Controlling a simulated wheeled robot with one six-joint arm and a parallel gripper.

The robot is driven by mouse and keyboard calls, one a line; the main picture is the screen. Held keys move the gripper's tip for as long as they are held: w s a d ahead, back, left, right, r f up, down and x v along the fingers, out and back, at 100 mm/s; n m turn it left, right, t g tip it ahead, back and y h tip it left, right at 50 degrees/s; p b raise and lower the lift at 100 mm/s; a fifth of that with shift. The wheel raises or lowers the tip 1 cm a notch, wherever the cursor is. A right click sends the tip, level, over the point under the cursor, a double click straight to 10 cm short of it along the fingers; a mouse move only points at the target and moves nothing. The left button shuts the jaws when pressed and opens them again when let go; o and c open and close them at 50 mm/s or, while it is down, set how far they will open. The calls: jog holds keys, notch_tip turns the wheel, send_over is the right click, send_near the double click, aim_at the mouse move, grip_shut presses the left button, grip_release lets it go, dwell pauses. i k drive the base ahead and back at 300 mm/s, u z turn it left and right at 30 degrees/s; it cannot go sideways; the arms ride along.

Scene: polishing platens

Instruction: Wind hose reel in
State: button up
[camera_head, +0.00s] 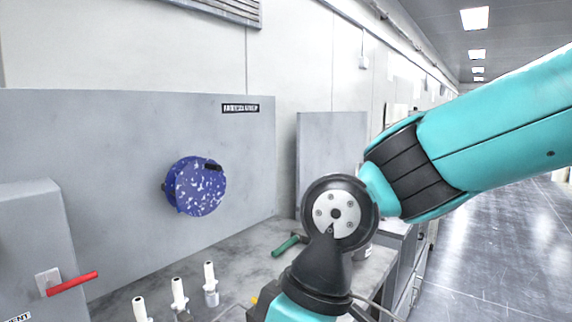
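A blue hose reel (200,188) with white speckles is mounted on the grey back panel, left of the middle of the view. A small dark piece, perhaps its handle (212,167), sits near the upper right of its face. No length of hose can be made out. My teal and black arm crosses the right side of the view and bends down at a joint right of the reel. My gripper is out of the picture, below the bottom edge, so its state is not shown.
A grey bench (236,262) runs below the panel. Several white upright fittings (179,294) stand at its front. A green-handled tool (287,245) lies near my arm. A red lever (72,284) sticks out from a grey box (30,240) at left. The aisle floor (500,255) at right is clear.

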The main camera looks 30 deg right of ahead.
aim_at(199, 184)
jog(key=z, duration=0.45)
jog(key=i, duration=1)
